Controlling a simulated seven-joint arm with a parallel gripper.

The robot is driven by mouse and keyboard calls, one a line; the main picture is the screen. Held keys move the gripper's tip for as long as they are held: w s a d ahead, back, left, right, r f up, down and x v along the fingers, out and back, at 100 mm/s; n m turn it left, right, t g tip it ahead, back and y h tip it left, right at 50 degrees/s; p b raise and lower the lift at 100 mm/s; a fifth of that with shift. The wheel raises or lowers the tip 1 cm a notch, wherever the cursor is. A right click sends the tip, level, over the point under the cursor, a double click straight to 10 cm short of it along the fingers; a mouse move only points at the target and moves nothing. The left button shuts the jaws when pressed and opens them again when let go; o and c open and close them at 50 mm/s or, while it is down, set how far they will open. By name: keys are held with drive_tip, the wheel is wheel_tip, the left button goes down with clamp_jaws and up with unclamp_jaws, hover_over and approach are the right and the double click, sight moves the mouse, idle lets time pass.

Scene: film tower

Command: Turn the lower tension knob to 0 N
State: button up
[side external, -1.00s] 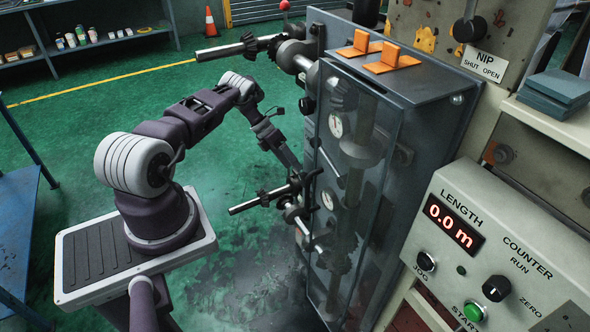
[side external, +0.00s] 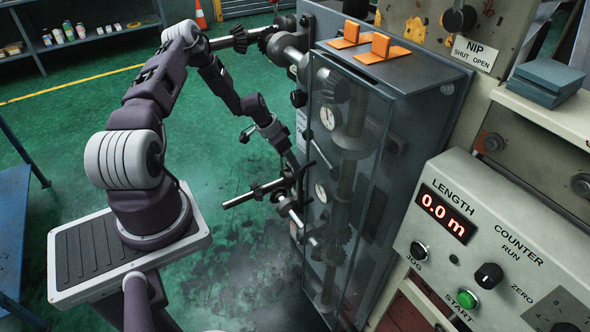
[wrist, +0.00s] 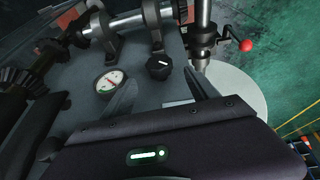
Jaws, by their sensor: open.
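My gripper (side external: 288,160) is at the front of the grey cabinet, near the lower gauge (side external: 321,192) in the side external view. Its fingers (wrist: 162,92) are open and empty in the wrist view. A black round knob (wrist: 160,66) with a pale pointer line shows just beyond and between the fingertips, apart from them as far as I can tell. A white gauge (wrist: 110,81) is left of that knob. The upper knob (side external: 298,98) and upper gauge (side external: 328,117) are higher on the cabinet. The lower knob is hidden or unclear in the side view. I cannot read any scale.
A horizontal shaft (side external: 250,193) sticks out left of the cabinet just below my gripper; another (side external: 230,41) sticks out higher up. A red-ball crank (wrist: 246,45) shows at the right in the wrist view. A control panel (side external: 480,240) stands at the right.

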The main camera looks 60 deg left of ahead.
drive_tip(key=x, duration=0.7)
drive_tip(key=c, duration=1.3)
